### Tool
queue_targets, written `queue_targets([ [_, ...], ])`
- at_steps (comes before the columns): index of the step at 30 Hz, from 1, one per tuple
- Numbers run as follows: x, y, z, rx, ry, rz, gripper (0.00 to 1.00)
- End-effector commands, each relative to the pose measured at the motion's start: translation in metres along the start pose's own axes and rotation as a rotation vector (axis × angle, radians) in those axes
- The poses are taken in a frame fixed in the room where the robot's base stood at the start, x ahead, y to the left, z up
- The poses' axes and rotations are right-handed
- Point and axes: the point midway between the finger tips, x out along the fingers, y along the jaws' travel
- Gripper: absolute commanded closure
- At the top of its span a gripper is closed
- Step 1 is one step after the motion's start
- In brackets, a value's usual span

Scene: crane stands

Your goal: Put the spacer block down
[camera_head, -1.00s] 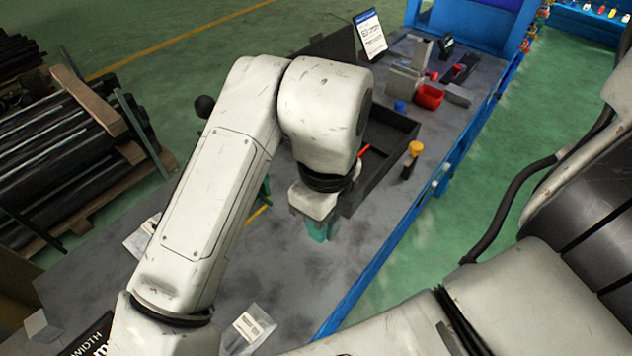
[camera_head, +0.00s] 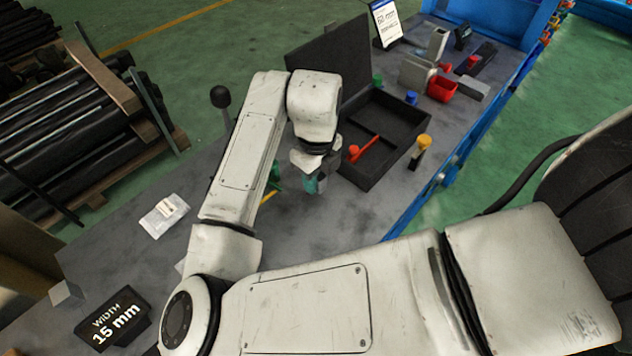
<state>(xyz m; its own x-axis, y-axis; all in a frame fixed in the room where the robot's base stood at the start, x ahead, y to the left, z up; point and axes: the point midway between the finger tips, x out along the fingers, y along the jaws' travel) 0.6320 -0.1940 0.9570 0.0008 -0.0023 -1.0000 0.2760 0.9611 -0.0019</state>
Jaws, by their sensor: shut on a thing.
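My gripper (camera_head: 314,185), with teal fingers, hangs low over the grey bench top (camera_head: 350,212), left of the open black case. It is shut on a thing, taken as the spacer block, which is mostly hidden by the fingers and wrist. I cannot tell whether the held thing touches the bench. A display (camera_head: 112,318) at the lower left reads "WIDTH 15 mm".
The open black case (camera_head: 375,178) holds a red-handled tool (camera_head: 366,147). A yellow-topped item (camera_head: 423,143) stands right of it. A red bin (camera_head: 442,88) and grey blocks (camera_head: 416,73) are farther back. A clear bag (camera_head: 164,215) lies left.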

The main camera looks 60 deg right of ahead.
Motion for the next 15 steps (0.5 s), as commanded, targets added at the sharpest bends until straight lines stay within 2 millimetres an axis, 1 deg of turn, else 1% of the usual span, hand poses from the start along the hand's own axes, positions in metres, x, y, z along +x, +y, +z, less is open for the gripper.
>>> queue_targets([
  [3, 0.006, -0.003, 0.004, 0.001, 0.002, 0.001, 1.00],
  [9, 0.033, -0.003, 0.004, -0.002, 0.002, 0.000, 1.00],
  [11, 0.036, -0.003, 0.004, 0.000, 0.002, 0.000, 1.00],
  [15, 0.037, -0.003, 0.004, 0.000, 0.001, 0.000, 1.00],
])
